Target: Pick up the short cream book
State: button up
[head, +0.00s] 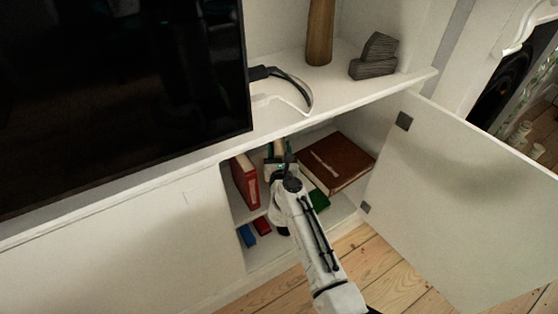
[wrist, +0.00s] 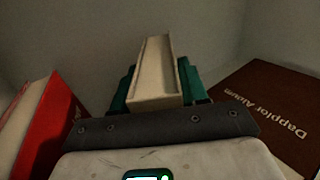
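The short cream book (wrist: 155,78) stands in the middle of the wrist view, with its narrow edge towards me. It also shows as a small pale strip in the head view (head: 279,146), inside the open cabinet. My gripper (wrist: 158,88) reaches into the cabinet with one teal finger on each side of the book. The fingers lie close against both its sides, with no visible gap. The fingertips are partly hidden by the book. In the head view my gripper (head: 278,157) and wrist hide the book's lower part.
A red book (head: 245,181) stands close on the left. A brown album (head: 335,162) lies on the right. Green (head: 319,200), blue (head: 247,235) and red (head: 262,226) items sit lower down. The open cabinet door (head: 465,190) bounds the right side. The cabinet top (head: 350,95) overhangs the shelf.

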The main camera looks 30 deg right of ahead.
grip_shut()
dwell(0.4)
jog(key=shift+r, duration=0.2)
